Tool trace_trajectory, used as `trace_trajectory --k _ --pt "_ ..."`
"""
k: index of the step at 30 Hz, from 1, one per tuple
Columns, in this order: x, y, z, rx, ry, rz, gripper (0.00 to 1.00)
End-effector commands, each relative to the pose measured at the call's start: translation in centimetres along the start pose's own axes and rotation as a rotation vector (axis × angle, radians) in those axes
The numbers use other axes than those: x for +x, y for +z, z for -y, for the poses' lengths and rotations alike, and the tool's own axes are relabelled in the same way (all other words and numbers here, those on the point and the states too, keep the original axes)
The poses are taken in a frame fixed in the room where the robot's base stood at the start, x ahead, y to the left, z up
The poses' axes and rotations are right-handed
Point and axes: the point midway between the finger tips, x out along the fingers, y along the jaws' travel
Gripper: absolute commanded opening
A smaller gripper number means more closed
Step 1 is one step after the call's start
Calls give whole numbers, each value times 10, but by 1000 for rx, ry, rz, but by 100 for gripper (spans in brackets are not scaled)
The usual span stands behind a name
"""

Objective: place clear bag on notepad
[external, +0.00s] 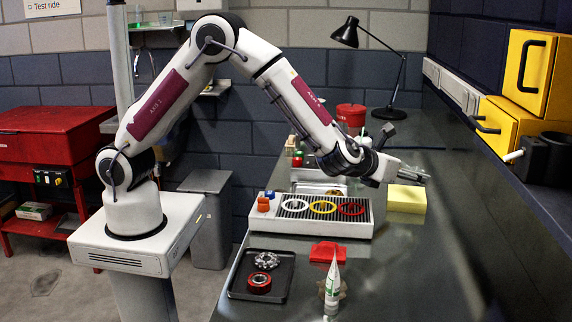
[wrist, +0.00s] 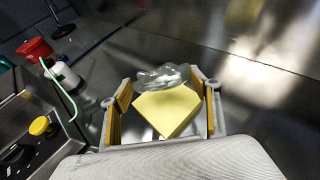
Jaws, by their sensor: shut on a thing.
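The notepad (external: 405,203) is a thick yellow block on the dark bench, below and beside my gripper (external: 418,173) in the external view. In the wrist view the notepad (wrist: 168,112) shows between the two fingers of my gripper (wrist: 162,85). The clear bag (wrist: 160,76) is a crumpled, see-through shape spanning the space between the fingertips, and it overlaps the far edge of the notepad in that view. My gripper is shut on the clear bag, with the fingers well apart around it. In the external view the bag is too small to make out clearly.
A grey tray with coloured rings (external: 322,208) stands left of the notepad. A lamp (external: 390,112) and red pot (external: 351,115) stand behind.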

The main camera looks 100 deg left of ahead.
Motion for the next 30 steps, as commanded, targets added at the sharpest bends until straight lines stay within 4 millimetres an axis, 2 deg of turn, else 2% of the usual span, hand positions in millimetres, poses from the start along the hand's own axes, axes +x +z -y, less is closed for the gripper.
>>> trace_trajectory --k 8,21,30 --pt "0 -1 0 0 0 0 47" --pt "14 -34 0 1 0 0 47" --pt "14 -35 0 -1 0 0 47"
